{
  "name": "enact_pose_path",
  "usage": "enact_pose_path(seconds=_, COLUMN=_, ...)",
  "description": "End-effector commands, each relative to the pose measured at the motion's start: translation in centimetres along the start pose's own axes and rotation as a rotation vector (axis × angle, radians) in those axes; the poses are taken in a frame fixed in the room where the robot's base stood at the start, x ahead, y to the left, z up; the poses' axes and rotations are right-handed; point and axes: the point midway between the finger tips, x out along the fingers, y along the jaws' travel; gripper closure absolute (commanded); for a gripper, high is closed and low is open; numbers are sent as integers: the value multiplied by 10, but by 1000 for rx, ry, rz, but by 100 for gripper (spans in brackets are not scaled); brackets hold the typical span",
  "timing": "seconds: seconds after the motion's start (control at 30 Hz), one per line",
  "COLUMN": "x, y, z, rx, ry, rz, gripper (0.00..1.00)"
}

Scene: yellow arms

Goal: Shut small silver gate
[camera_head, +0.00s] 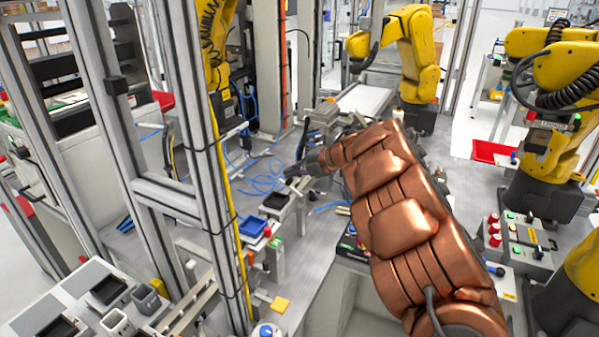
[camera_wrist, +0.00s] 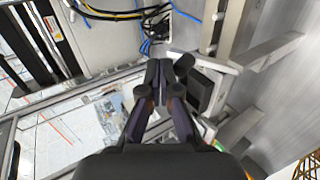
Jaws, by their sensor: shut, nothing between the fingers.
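My gripper (camera_head: 303,168) is at the far end of my copper arm, above the grey work surface, in the head view. In the wrist view my gripper (camera_wrist: 168,72) has its dark fingers together, with nothing between them. A silver metal bracket (camera_wrist: 266,52) is just right of the fingertips in that view, with a dark square-fronted block (camera_wrist: 205,90) below it. I cannot tell whether this bracket is the small silver gate, or whether the fingers touch anything. My arm hides part of the work surface in the head view.
A silver frame post (camera_head: 200,130) and crossbar stand left of my gripper. A blue tray (camera_head: 252,226) sits on the work surface (camera_head: 305,260) nearer me. Yellow robot arms (camera_head: 415,60) stand behind and right. Blue cables (camera_head: 262,180) lie loose left of my gripper.

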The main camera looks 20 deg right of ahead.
Motion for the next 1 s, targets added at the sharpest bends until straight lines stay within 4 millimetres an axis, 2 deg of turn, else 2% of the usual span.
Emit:
enact_pose_path(seconds=0.4, x=25, y=2, z=2, rx=1, ry=-3, rz=0, gripper=100)
enact_pose_path(seconds=1.0, x=33, y=0, z=2, rx=2, ry=-3, rz=0, gripper=100)
